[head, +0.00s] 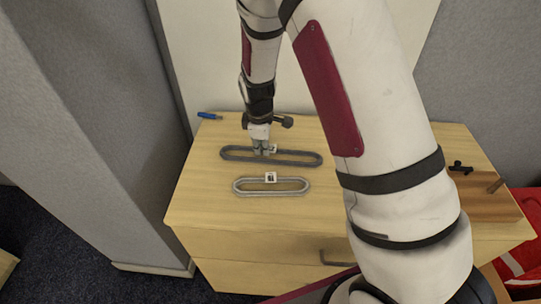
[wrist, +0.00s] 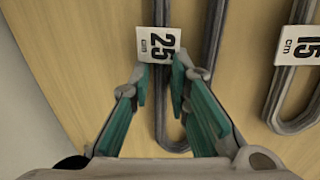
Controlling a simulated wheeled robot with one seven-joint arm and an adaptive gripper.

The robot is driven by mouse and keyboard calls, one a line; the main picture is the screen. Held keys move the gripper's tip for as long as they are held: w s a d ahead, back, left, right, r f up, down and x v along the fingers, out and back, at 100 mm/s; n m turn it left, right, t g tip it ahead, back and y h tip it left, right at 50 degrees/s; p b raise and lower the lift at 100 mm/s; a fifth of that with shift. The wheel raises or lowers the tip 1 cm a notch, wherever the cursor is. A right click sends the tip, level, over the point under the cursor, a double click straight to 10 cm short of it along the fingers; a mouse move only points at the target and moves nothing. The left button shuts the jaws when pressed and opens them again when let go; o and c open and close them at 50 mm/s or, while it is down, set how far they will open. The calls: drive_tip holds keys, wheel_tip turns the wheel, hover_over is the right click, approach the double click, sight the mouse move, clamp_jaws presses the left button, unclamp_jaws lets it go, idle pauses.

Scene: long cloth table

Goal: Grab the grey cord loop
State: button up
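Two cord loops lie flat on the wooden top. The longer, dark grey loop (head: 300,159) carries a white tag (wrist: 158,45) reading 25 cm. The shorter, lighter grey loop (head: 245,191) lies nearer and has a white tag (head: 270,178); in the wrist view its tag (wrist: 300,45) reads 15 cm. My gripper (head: 264,150) is down at the dark loop, by its tag. In the wrist view its teal-padded fingers (wrist: 160,85) stand apart, one on each side of one strand of the 25 cm loop. I cannot tell whether they touch the cord.
The loops lie on a light wood cabinet top (head: 215,205). A small blue object (head: 209,116) lies at its back left. A small black object (head: 460,167) and a brown wooden piece (head: 485,203) are at the right, partly behind my arm. Grey walls stand left and behind.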

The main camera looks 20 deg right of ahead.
clamp_jaws()
